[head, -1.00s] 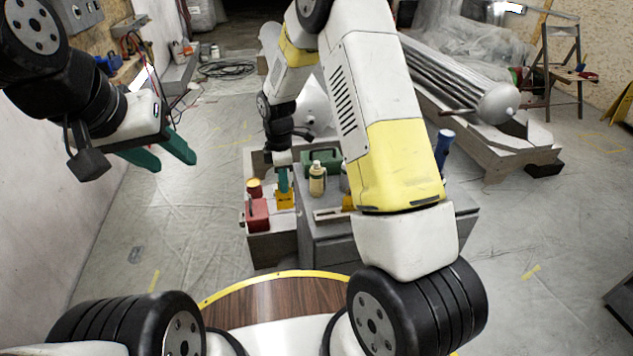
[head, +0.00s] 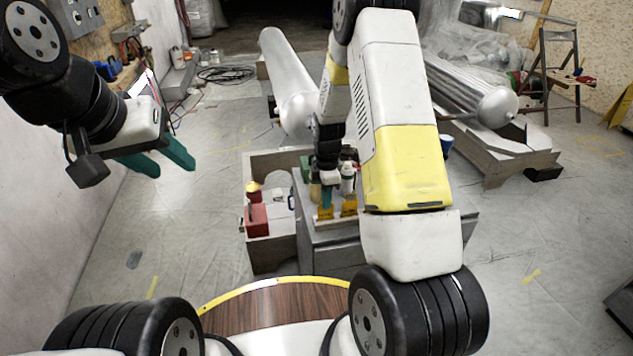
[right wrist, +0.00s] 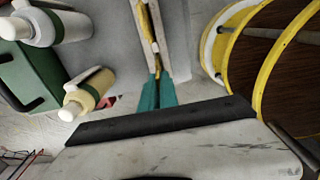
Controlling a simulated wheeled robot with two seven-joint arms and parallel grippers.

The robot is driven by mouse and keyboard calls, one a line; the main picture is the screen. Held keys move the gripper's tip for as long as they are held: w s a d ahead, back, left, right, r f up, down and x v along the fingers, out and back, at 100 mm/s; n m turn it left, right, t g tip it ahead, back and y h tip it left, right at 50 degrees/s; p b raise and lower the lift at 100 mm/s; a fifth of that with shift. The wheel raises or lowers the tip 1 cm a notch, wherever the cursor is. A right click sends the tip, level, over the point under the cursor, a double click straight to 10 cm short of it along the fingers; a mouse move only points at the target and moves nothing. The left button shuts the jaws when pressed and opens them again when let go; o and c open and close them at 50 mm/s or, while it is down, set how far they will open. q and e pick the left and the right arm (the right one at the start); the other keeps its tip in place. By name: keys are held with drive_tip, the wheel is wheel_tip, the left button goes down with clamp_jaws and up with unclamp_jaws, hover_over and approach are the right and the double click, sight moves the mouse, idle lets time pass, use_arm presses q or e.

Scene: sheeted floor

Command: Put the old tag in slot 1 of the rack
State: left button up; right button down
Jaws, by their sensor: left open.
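My right gripper (head: 327,190) points down over the grey cabinet, its teal fingers close together on a yellow tag (head: 325,212). The tag is at the light slotted rack (head: 337,221), on its left part. Whether the tag is seated in a slot or just above it I cannot tell. A second yellow tag (head: 349,207) stands in the rack to the right. In the right wrist view the teal fingers (right wrist: 157,92) sit between the pale rack rails (right wrist: 177,40), with yellow beyond them. Slot numbers are not legible. My left gripper (head: 160,163) is open and empty, far from the rack.
A cream bottle (right wrist: 88,95), a white bottle (right wrist: 55,27) and a green case (right wrist: 28,70) stand close by the rack. A round yellow-rimmed wood surface (head: 268,307) lies nearer me.

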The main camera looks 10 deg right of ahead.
drive_tip(key=c, duration=1.6)
unclamp_jaws()
drive_tip(key=s+r+m+t, duration=0.1)
drive_tip(key=s+r+m, duration=0.2)
drive_tip(key=r, duration=1.7)
drive_tip(key=s+r+m+t, duration=0.1)
drive_tip(key=s+r+m, duration=0.3)
drive_tip(key=s, duration=0.3)
drive_tip(key=s+a+r+m+t+y, duration=0.1)
drive_tip(key=s+r+m+t, duration=0.1)
drive_tip(key=s+r+m, duration=0.3)
drive_tip(key=s+a+r+m+t+y, duration=0.1)
drive_tip(key=s+r+m+t, duration=0.1)
drive_tip(key=s+r+m, duration=0.3)
drive_tip(key=shift+s+a+m, duration=0.1)
drive_tip(key=shift+s+m, duration=0.3)
drive_tip(key=shift+s, duration=1.7)
